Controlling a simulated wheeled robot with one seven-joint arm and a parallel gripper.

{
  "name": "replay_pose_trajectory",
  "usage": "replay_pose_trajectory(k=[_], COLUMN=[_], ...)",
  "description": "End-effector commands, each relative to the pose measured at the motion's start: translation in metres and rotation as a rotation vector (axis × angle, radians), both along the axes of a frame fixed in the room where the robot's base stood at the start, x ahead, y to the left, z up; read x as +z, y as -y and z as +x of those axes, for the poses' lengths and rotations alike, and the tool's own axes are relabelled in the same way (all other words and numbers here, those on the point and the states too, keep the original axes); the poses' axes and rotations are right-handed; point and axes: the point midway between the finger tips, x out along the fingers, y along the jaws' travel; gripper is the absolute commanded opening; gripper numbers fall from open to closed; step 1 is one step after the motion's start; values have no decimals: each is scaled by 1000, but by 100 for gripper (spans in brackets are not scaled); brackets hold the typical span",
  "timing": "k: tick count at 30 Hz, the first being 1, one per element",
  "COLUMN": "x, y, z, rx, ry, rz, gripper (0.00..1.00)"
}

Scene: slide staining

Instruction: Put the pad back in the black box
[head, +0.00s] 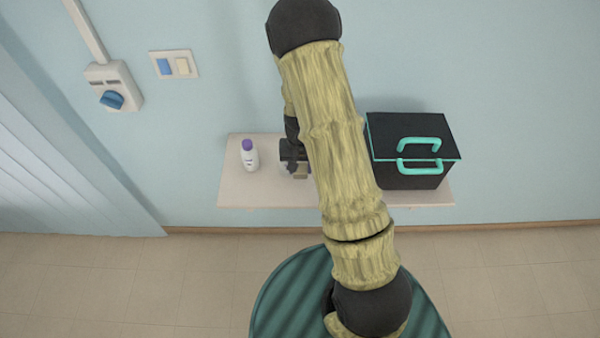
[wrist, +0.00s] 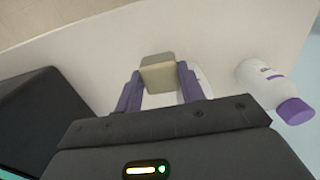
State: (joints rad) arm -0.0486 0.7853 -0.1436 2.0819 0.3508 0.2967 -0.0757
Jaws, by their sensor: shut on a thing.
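The beige, block-like pad (wrist: 159,74) sits between the purple fingertips of my gripper (wrist: 160,84) in the wrist view. My gripper is shut on it, over the pale shelf. In the head view my gripper (head: 293,160) shows at the left edge of my arm, which hides part of it. The black box (head: 400,180) stands on the shelf's right end, with teal edging and two teal handles. Its lid looks closed. The box also shows as a dark shape at the left of the wrist view (wrist: 45,110).
A white bottle with a purple cap (head: 249,156) stands on the shelf (head: 235,190), left of my gripper. It is close on the right in the wrist view (wrist: 262,85). A pale thing (wrist: 165,100), partly hidden, lies below the fingers. A wall is behind.

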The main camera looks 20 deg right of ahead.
Motion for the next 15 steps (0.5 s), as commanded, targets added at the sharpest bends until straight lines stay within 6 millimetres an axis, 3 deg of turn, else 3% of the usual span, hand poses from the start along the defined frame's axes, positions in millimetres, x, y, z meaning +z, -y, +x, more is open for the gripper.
replay_pose_trajectory(k=[15], x=[-14], y=[0], z=[0], rx=[-1], ry=[-3], rz=[1], gripper=[10])
